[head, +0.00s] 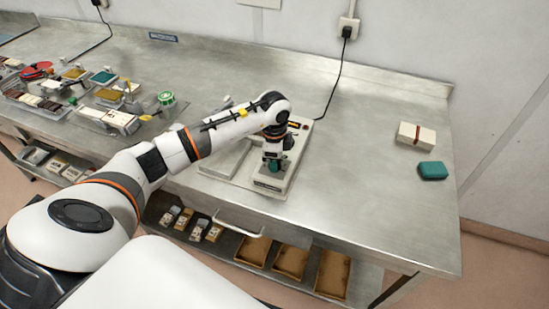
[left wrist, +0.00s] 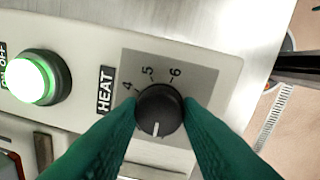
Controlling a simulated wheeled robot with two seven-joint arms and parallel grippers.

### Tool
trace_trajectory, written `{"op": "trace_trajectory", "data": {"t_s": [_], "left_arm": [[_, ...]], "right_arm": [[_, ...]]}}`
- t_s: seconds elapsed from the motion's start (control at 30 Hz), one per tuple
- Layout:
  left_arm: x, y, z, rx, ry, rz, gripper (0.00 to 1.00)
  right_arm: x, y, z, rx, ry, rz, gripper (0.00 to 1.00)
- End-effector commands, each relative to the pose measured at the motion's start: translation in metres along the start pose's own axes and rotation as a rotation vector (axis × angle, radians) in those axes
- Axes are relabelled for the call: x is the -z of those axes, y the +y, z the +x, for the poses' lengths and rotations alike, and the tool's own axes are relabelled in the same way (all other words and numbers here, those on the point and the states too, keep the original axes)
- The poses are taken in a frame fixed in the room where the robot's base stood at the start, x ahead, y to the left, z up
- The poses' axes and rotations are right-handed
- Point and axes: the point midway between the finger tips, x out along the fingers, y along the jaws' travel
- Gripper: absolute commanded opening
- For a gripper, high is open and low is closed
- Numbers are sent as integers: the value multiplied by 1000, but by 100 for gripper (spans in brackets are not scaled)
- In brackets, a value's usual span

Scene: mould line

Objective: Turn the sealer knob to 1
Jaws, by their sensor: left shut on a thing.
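The sealer (head: 302,140) stands on the steel bench, under my left arm in the head view. Its black round knob (left wrist: 159,104) shows in the left wrist view on a grey dial panel beside the word HEAT. The knob's white pointer line points down in that picture, away from the visible marks 4, 5 and 6. The other marks are hidden. My left gripper (head: 273,165) is over the sealer's near end, its teal fingers shut on the knob from both sides. In the head view the knob is hidden. My right gripper is not in view.
A lit green ON/OFF button (left wrist: 38,78) sits left of the dial. A cream box (head: 416,136) and a teal block (head: 432,171) lie on the bench at right. Trays with several small items stand at left. A black cable (head: 338,80) runs from the wall socket toward the sealer.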

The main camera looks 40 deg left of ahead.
Motion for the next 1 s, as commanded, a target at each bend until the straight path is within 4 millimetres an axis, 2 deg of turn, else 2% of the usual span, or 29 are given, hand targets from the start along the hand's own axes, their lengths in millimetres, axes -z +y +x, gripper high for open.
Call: {"op": "trace_trajectory", "data": {"t_s": [0.3, 0.87, 0.9, 1.0], "left_arm": [[0, 2, -2, -5, 5, -136, 9], [0, 2, -2, -6, 6, -168, 9], [0, 2, -2, -6, 6, -168, 33], [0, 2, -2, -5, 7, -167, 50]], "right_arm": [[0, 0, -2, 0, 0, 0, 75], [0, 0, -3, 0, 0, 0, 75], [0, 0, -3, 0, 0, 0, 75], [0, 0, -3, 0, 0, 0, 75]]}}
